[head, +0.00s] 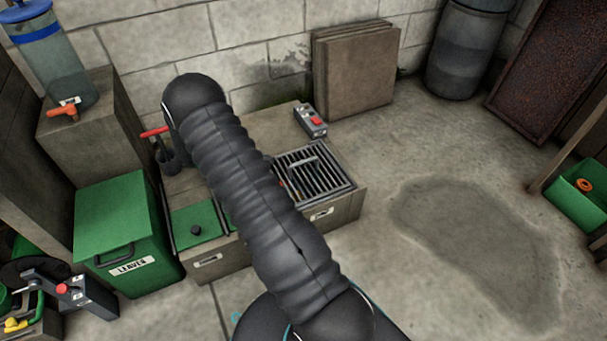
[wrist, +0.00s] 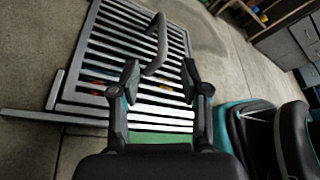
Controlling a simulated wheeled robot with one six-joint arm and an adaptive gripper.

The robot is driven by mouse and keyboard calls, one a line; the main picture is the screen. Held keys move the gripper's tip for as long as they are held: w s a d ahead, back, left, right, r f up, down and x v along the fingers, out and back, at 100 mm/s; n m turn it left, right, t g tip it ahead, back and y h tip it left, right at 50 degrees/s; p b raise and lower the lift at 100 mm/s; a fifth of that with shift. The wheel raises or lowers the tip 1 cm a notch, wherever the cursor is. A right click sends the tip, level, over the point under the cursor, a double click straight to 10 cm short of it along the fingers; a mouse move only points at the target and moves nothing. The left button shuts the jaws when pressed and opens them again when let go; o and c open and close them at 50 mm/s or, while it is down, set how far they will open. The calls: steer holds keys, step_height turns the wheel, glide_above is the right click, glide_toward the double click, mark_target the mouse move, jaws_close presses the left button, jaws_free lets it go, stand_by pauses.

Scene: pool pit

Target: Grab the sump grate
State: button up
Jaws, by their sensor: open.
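The sump grate (head: 330,185) is a grey barred square with a raised handle (head: 303,162), set on top of a low box-like plinth in the head view. In the wrist view the grate (wrist: 110,45) fills the upper left, and its curved grey handle (wrist: 160,42) stands up near the fingertips. My gripper (wrist: 159,78) is open above the grate, its two fingers apart, with the handle just beyond and between the tips. Nothing is held. My arm hides the gripper in the head view. Small orange bits show between the bars.
A control box with a red button (head: 314,121) stands behind the grate. A green leaves bin (head: 125,225) stands further left.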

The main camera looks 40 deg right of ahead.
mark_target(302, 162)
steer(key=b+x, duration=0.1)
steer(key=x, duration=1.1)
steer(key=shift+s+d+f, duration=0.1)
steer(key=shift+s+d, duration=0.05)
steer(key=shift+s, duration=0.1)
jaws_close()
